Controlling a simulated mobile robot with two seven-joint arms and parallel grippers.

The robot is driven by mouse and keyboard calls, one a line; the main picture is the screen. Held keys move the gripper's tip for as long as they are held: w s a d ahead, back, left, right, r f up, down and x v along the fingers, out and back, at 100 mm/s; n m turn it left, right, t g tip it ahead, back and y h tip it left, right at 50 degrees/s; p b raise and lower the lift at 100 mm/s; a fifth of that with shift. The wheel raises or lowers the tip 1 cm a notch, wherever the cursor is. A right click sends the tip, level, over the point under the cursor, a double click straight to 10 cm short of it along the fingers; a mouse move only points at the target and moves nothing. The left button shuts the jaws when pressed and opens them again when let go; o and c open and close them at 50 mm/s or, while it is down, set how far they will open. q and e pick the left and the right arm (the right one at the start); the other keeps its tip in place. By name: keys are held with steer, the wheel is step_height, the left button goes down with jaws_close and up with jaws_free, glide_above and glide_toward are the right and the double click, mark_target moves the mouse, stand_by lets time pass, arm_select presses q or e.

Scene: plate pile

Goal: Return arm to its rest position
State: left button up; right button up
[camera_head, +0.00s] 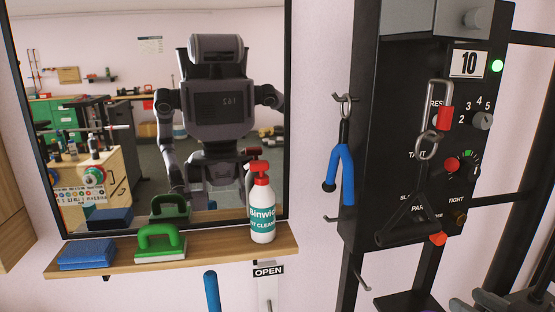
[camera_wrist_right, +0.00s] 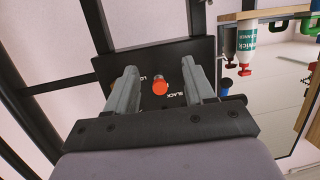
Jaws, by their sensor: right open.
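My right gripper (camera_wrist_right: 165,80) shows close up in the right wrist view. Its two grey fingers are apart with nothing held between them. A round orange-red knob (camera_wrist_right: 160,88) on a black panel (camera_wrist_right: 182,60) lies beyond the fingers and appears in the gap between them. Whether a finger touches the panel cannot be told. In the head view, dark parts at the bottom right corner seem to be my right arm, cut by the frame edge. My left gripper does not show directly.
A black machine (camera_head: 383,130) with knobs, a green light and a hanging handle (camera_head: 410,215) stands at the right. A blue-handled tool (camera_head: 342,172) hangs beside it. A wooden shelf (camera_head: 205,255) holds a spray bottle (camera_head: 262,215), green brush (camera_head: 160,241) and blue sponges (camera_head: 88,252) below a mirror (camera_head: 130,70) reflecting me.

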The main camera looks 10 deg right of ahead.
steer(key=s+a+f+g+h, duration=0.1)
steer(key=s+a+f, duration=0.25)
steer(key=f, duration=0.45)
steer(key=s+a+f+g, duration=0.2)
steer(key=s+a+f, duration=0.15)
steer(key=f, duration=0.55)
steer(key=s+a+f, duration=0.2)
steer(key=a+f, duration=0.1)
steer(key=a, duration=0.3)
steer(key=s+a+f+g, duration=0.1)
steer(key=s+a+f, duration=0.2)
steer(key=a, duration=0.4)
steer(key=shift+s+f+g+y, duration=0.2)
steer(key=shift+f+g+y, duration=0.1)
steer(key=shift+f, duration=0.4)
